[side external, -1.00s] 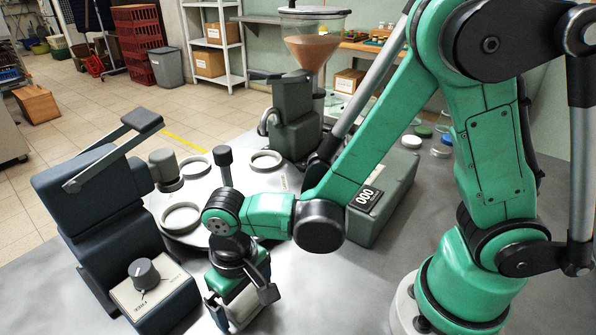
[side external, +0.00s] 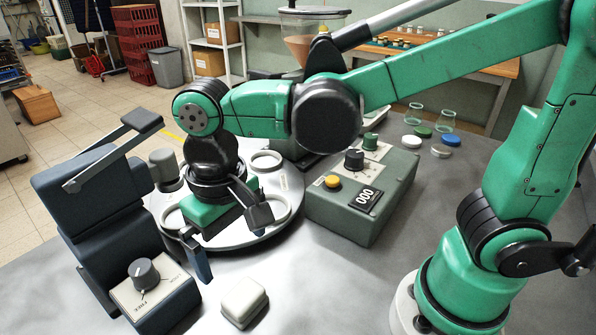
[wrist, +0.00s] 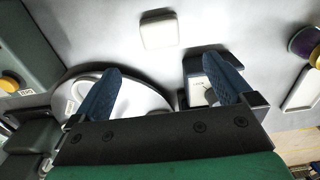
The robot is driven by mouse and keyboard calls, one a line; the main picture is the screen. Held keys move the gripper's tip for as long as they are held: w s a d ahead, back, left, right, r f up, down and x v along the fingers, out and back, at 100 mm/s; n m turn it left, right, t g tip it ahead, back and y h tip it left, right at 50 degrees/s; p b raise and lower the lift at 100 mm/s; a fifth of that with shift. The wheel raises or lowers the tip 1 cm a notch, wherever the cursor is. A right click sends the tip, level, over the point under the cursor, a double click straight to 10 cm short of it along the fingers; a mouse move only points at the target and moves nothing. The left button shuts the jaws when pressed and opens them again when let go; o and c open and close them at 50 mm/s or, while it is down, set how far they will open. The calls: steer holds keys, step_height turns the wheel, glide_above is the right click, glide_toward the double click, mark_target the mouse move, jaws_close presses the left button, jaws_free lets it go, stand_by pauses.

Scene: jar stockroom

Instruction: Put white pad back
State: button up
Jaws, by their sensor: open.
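The white pad (side external: 243,303) lies flat on the grey table, in front of the round turntable and to the right of the dark blue press. In the wrist view the pad (wrist: 160,31) is at the top middle, beyond the fingertips, with nothing touching it. My gripper (side external: 228,245) is open and empty, raised above the table near the turntable's front edge. Its two blue fingers are spread wide in the wrist view (wrist: 161,74). In the side view one finger shows clearly and the other is mostly hidden.
The dark blue press (side external: 95,215) with a knob stands left of the pad. The round turntable (side external: 245,240) with ring seats is behind. A green control box (side external: 345,235) with a yellow button stands to the right. Several lids lie farther back. The table right of the pad is clear.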

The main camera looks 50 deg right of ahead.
steer(key=w+d+r+t, duration=0.1)
steer(key=d+t, duration=0.6)
steer(key=d, duration=0.7)
steer(key=shift+w+r, duration=0.15)
steer(key=shift+r, duration=0.05)
stand_by(0.4)
